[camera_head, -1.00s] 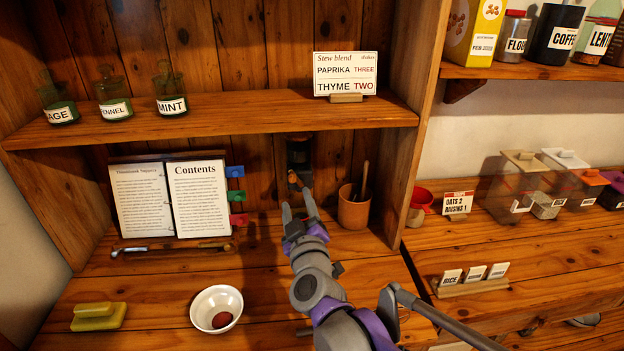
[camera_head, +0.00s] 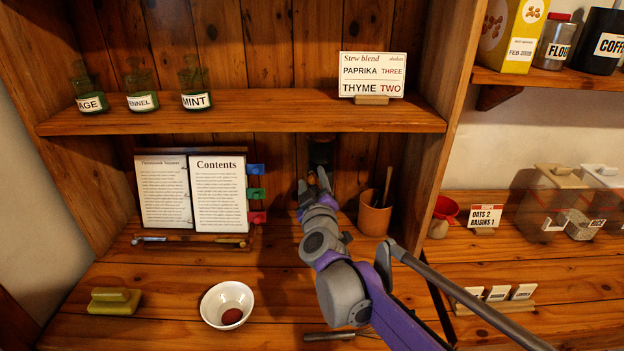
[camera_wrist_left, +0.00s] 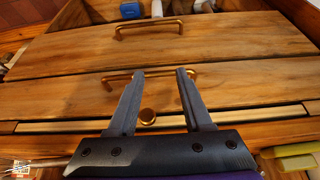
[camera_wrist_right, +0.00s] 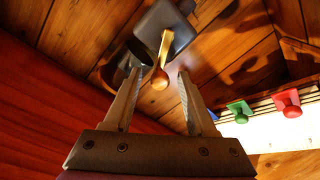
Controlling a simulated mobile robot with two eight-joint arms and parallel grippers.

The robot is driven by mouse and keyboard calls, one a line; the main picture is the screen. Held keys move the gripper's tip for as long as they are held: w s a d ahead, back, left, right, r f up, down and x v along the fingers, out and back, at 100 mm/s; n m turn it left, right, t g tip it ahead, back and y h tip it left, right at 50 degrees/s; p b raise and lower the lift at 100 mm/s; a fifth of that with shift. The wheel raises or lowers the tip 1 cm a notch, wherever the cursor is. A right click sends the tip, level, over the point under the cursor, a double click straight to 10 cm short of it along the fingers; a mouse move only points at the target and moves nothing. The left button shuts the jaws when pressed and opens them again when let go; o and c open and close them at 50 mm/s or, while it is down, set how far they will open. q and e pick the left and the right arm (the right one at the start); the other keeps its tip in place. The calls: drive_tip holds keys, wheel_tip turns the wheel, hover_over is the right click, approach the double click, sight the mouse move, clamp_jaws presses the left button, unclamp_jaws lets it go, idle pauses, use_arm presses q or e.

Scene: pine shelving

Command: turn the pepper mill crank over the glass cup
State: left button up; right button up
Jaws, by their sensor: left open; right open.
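The pepper mill (camera_head: 320,154) is a dark box under the shelf, at the back wall, mostly behind my right gripper (camera_head: 314,184). The right wrist view shows the mill's dark square body (camera_wrist_right: 168,24) and its brass crank (camera_wrist_right: 164,50) with a rounded knob. The knob lies between the fingertips of my right gripper (camera_wrist_right: 159,74) in that picture; the fingers are open, and I cannot tell whether they touch it. I cannot make out the glass cup clearly. My left gripper (camera_wrist_left: 160,72) is open and empty in the left wrist view, facing wooden drawer fronts with brass handles.
A clay pot (camera_head: 374,216) with utensils stands close right of my right gripper. An open book (camera_head: 218,196) with coloured tabs stands to its left. A white bowl (camera_head: 227,304) is nearer on the counter. The shelf board (camera_head: 240,113) lies overhead.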

drive_tip(key=shift+w, duration=0.45)
drive_tip(key=shift+c, duration=0.4)
clamp_jaws()
